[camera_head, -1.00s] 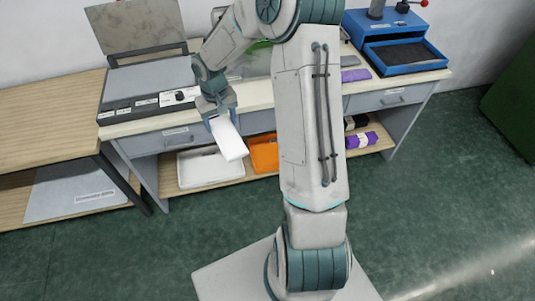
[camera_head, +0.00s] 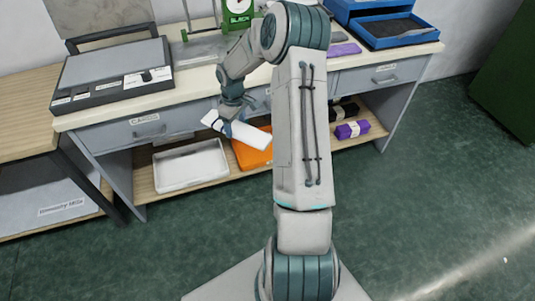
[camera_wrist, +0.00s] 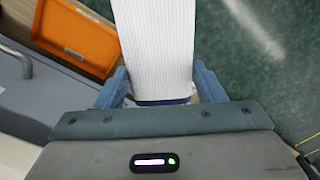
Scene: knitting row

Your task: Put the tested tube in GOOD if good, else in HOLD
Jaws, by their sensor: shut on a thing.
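My gripper (camera_head: 229,126) is shut on a white ribbed knitted tube (camera_head: 252,135), held tilted in front of the bench, above the lower shelf. In the wrist view the tube (camera_wrist: 157,45) runs away from between the blue fingers, with a dark blue band near the grip. A white tray (camera_head: 158,184) and an orange tray (camera_head: 243,156) stand on the lower shelf; the tube's end overlaps the orange tray in the head view. The orange tray (camera_wrist: 75,36) also shows left of the tube in the wrist view. No GOOD or HOLD label is readable.
A green device (camera_head: 238,13) on the bench bears lettering that seems to read SLACK. A flat grey machine (camera_head: 112,68) is at left, a blue tray (camera_head: 400,36) at right. Purple (camera_head: 352,129) and black rolls lie on the shelf. The right floor is clear.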

